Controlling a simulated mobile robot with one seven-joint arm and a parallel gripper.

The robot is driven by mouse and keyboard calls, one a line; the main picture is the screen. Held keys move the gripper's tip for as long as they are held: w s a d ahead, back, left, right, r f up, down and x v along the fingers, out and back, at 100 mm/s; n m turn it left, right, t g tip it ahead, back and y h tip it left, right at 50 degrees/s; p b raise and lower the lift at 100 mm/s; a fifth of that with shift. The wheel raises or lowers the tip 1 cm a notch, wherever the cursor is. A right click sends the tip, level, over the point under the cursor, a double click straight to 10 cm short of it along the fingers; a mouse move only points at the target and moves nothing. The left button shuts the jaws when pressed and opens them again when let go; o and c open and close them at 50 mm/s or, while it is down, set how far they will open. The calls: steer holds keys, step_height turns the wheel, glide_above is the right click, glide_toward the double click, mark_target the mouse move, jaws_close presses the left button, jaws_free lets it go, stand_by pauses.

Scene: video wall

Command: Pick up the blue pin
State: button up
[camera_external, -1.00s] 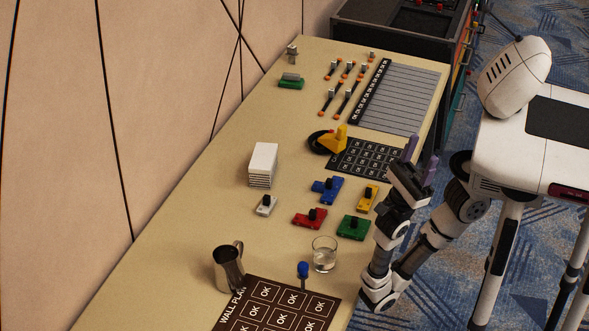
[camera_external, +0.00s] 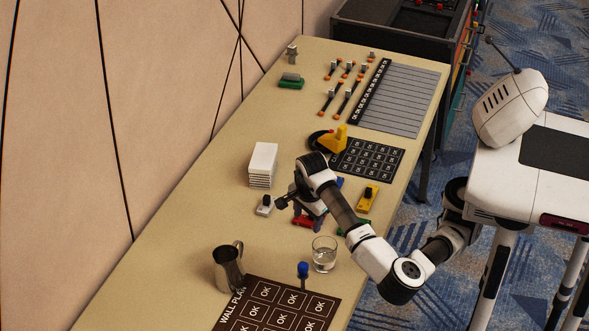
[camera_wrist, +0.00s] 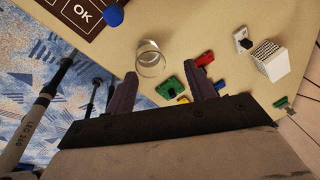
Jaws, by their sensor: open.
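The blue pin (camera_external: 303,270) has a round blue head on a dark stem and stands upright at the far edge of the dark wall-plan board (camera_external: 265,318). In the wrist view the pin's blue head (camera_wrist: 113,16) is at the top, beside the board's corner (camera_wrist: 55,8). My gripper (camera_external: 308,212) is above the coloured pieces, behind and apart from the pin, and hides some of them. In the wrist view the two purple fingers of my gripper (camera_wrist: 161,84) are spread apart with nothing between them.
A clear glass (camera_external: 324,254) stands close to the pin, also seen in the wrist view (camera_wrist: 150,58). A metal jug (camera_external: 229,268) is to the left. A white block stack (camera_external: 263,165) and a yellow piece (camera_external: 367,198) lie farther back. The table's left side is mostly clear.

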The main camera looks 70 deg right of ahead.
mark_target(303, 275)
steer(key=a+f+n, duration=0.1)
steer(key=a, duration=0.1)
steer(key=s+a+f+y, duration=0.1)
steer(key=a, duration=0.1)
steer(key=a+f+n+g+y, duration=0.1)
steer(key=a, duration=0.1)
steer(key=shift+s+a+f+n, duration=0.1)
steer(key=shift+s+f+n, duration=0.1)
steer(key=shift+n, duration=0.1)
step_height(303, 275, down, 7)
steer(key=shift+w, duration=0.1)
steer(key=shift+a+f+p, duration=0.1)
steer(key=shift+f+p, duration=0.75)
steer(key=shift+f, duration=2.1)
steer(key=c, duration=1.1)
